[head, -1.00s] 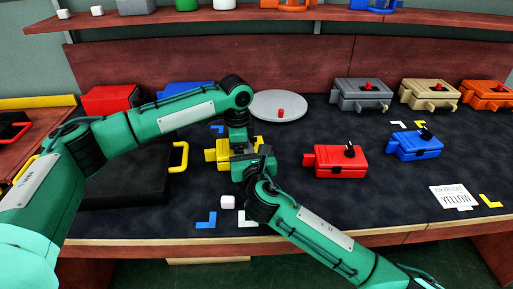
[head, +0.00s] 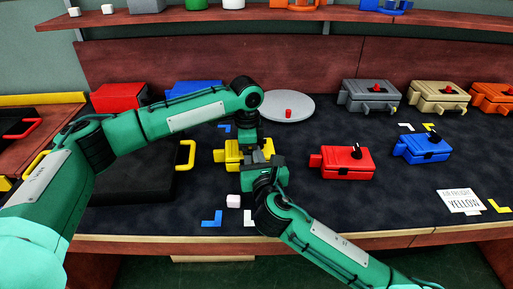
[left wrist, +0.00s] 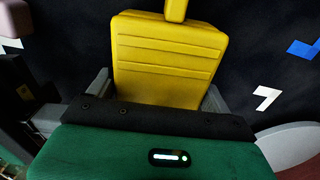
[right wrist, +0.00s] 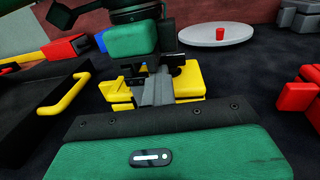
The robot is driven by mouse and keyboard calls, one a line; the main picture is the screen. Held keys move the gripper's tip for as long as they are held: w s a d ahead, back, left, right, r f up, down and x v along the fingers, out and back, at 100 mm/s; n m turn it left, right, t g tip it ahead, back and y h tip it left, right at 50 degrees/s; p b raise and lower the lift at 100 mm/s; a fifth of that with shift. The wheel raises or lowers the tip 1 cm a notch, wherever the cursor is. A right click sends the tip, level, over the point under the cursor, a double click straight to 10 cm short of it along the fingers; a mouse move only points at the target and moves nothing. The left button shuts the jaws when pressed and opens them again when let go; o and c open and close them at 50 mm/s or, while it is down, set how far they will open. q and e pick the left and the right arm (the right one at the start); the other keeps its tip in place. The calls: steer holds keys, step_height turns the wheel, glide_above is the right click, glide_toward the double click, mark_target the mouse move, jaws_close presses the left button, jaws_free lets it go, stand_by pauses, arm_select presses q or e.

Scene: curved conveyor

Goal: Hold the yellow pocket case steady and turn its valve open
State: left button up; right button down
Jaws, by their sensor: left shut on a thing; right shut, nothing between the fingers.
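The yellow pocket case (head: 232,157) lies on the dark mat at centre, partly hidden by my grippers. My left gripper (head: 250,144) reaches down from above and is shut on the case. In the left wrist view the ridged yellow case (left wrist: 168,60) fills the space between its grey fingers (left wrist: 158,95). My right gripper (head: 258,157) is shut and empty at the near right side of the case. In the right wrist view its grey fingers (right wrist: 155,88) overlap the yellow case (right wrist: 188,82). The valve is hidden behind them, and I cannot tell whether the fingers touch it.
A red case (head: 346,164) and a blue case (head: 424,149) stand to the right. A grey round plate (head: 285,106) with a red knob is behind. A black case (head: 130,170) with a yellow handle is left.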

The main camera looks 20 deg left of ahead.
arm_select(q)
steer(key=shift+w+r, duration=0.1)
steer(key=shift+w, duration=0.1)
arm_select(e)
steer(key=s, duration=0.3)
steer(key=shift+s+d, duration=0.35)
arm_select(q)
steer(key=shift+a, duration=0.1)
arm_select(e)
steer(key=shift+s+d, duration=0.3)
steer(key=shift+d, duration=0.05)
arm_select(q)
steer(key=o, duration=1.2)
arm_select(e)
steer(key=shift+w, duration=0.1)
